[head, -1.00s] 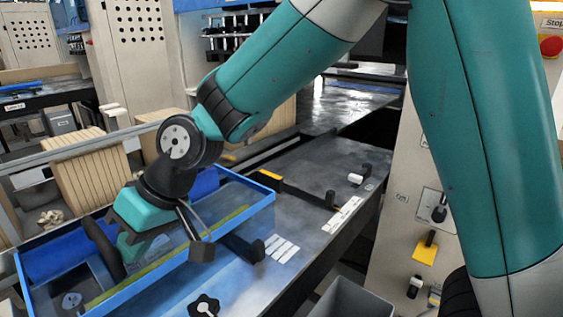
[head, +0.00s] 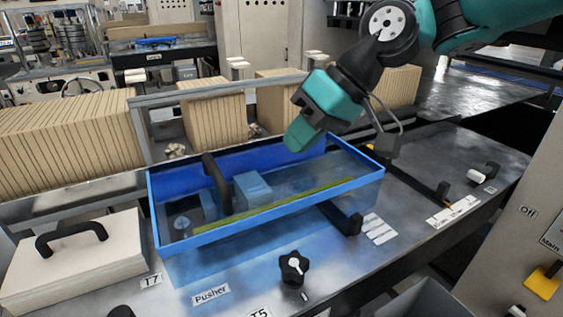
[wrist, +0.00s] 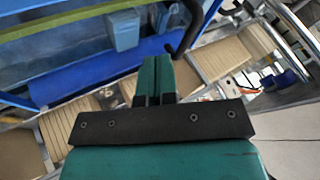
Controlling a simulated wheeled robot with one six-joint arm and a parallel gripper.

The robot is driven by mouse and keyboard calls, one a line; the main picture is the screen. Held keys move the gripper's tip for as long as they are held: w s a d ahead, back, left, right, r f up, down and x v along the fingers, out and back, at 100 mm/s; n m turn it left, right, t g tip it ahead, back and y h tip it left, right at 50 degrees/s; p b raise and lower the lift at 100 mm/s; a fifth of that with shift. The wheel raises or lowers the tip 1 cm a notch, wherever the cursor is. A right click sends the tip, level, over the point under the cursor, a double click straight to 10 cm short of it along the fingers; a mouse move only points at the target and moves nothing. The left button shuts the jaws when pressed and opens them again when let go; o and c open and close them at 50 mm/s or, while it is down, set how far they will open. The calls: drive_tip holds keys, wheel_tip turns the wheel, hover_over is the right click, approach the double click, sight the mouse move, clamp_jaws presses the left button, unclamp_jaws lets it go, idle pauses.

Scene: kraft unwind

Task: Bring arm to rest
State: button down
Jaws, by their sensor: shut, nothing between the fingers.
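My gripper (head: 301,136) is teal and black and points down over the back right part of a blue-rimmed bin (head: 372,180) in the head view. Its fingers are shut with nothing between them; the wrist view shows the two teal fingers (wrist: 155,80) side by side. My arm comes in from the upper right, bent at a black wrist joint. In the bin a light blue block (head: 252,190) stands beside a black upright handle (head: 217,183) and a yellow-green strip (head: 290,206). The block also shows in the wrist view (wrist: 123,30).
A white block with a black handle (head: 75,235) lies at the left. A black star knob (head: 293,267) and a "Pusher" label (head: 210,295) are in front of the bin. Stacks of brown boards (head: 65,135) stand behind it.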

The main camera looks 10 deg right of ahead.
drive_tip(key=s+d+f+h, duration=0.1)
drive_tip(key=s+d+f, duration=0.2)
drive_tip(key=s, duration=0.5)
drive_tip(key=s+d+f+g+h, duration=0.1)
drive_tip(key=s+d, duration=0.3)
drive_tip(key=s, duration=0.5)
drive_tip(key=shift+d+f+m+h, duration=0.2)
drive_tip(key=shift+f+m+h, duration=0.3)
drive_tip(key=shift+f, duration=0.4)
drive_tip(key=shift+s+a, duration=0.1)
drive_tip(key=shift+a, duration=0.05)
